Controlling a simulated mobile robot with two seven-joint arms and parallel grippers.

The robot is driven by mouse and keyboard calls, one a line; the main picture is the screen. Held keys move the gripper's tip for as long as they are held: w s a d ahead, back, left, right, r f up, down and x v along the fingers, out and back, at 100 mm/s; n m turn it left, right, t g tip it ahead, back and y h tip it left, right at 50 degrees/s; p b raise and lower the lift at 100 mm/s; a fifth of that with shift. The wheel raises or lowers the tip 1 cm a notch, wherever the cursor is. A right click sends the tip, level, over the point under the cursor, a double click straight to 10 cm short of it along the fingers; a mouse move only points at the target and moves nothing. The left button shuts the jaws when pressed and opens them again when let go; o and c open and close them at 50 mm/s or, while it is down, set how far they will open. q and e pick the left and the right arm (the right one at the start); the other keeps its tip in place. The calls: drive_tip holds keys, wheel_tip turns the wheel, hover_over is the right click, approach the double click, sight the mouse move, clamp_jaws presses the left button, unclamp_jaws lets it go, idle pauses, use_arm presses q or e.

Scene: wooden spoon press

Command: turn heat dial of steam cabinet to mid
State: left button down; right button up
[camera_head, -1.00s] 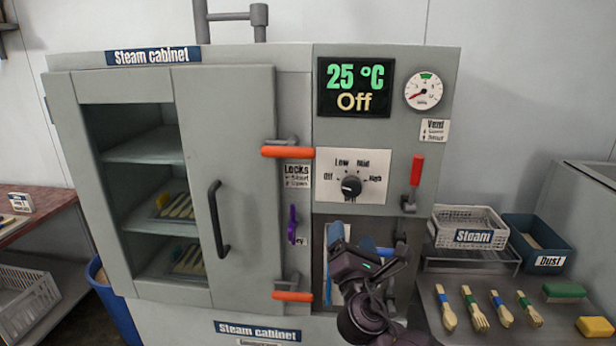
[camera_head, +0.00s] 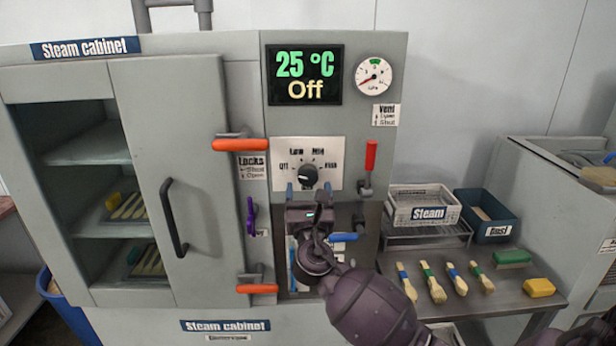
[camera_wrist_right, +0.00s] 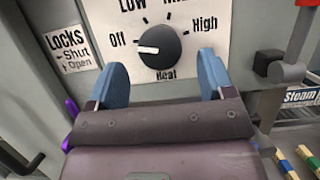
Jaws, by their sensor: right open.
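The steam cabinet (camera_head: 200,150) is grey, with a display (camera_head: 303,76) reading 25 °C and Off. Its black heat dial (camera_head: 308,176) sits on a white plate marked Off, Low, Mid and High. In the right wrist view the dial (camera_wrist_right: 160,46) has its white pointer turned left toward Off. My right gripper (camera_head: 308,190) is open just below and in front of the dial. In the right wrist view its blue fingers (camera_wrist_right: 161,72) stand apart, one to each lower side of the dial, with nothing between them. My left gripper is not in view.
A red vent lever (camera_head: 371,156) is to the right.

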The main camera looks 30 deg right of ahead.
sight(308, 181)
drive_tip(key=shift+x, duration=1.85)
drive_tip(key=c, duration=0.9)
